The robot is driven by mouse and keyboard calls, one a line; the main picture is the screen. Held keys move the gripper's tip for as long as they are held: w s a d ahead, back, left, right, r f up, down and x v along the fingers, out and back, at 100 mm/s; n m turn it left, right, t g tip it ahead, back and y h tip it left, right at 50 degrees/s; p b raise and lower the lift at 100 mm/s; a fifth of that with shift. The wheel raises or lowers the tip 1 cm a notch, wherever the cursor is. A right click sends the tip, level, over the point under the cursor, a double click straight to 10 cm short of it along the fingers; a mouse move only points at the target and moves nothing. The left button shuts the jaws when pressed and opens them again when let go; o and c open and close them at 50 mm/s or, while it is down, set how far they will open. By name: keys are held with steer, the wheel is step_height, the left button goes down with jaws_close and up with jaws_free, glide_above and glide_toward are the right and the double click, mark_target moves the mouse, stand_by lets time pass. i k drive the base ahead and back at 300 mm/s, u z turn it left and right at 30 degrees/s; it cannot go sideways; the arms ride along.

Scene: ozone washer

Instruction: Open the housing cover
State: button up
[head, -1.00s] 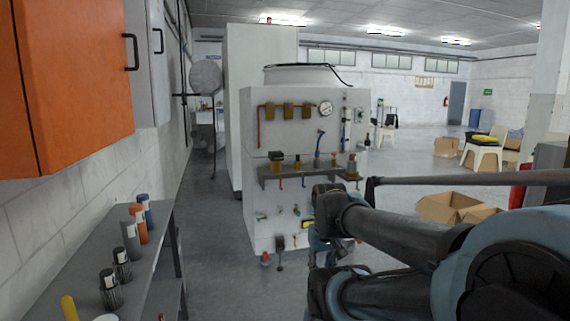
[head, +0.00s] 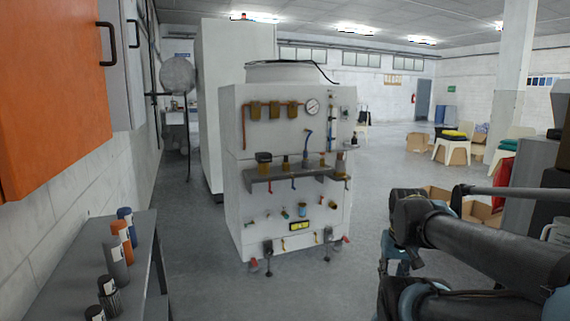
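A white machine (head: 285,180) stands on the floor ahead, near the middle of the head view. Its front carries a round gauge (head: 312,106), brown fittings, coloured pipes and a grey shelf (head: 262,174) with small valves and bottles. A rounded white top (head: 290,73) sits on it with a dark hose or cable over it. I cannot tell which part is the housing cover, and no part of the machine stands visibly open. My dark and blue arm is at the lower right, apart from the machine in the picture. I cannot make out my gripper's fingers.
A grey bench (head: 65,265) with several small bottles runs along the left wall, under an orange cabinet (head: 55,85). A tall white cabinet (head: 212,110) stands behind the machine. Boxes and chairs (head: 453,150) are at right. The floor before the machine is clear.

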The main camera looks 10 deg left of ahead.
mark_target(259, 157)
steer(key=z, duration=0.05)
steer(key=i, duration=1)
steer(key=u, duration=0.05)
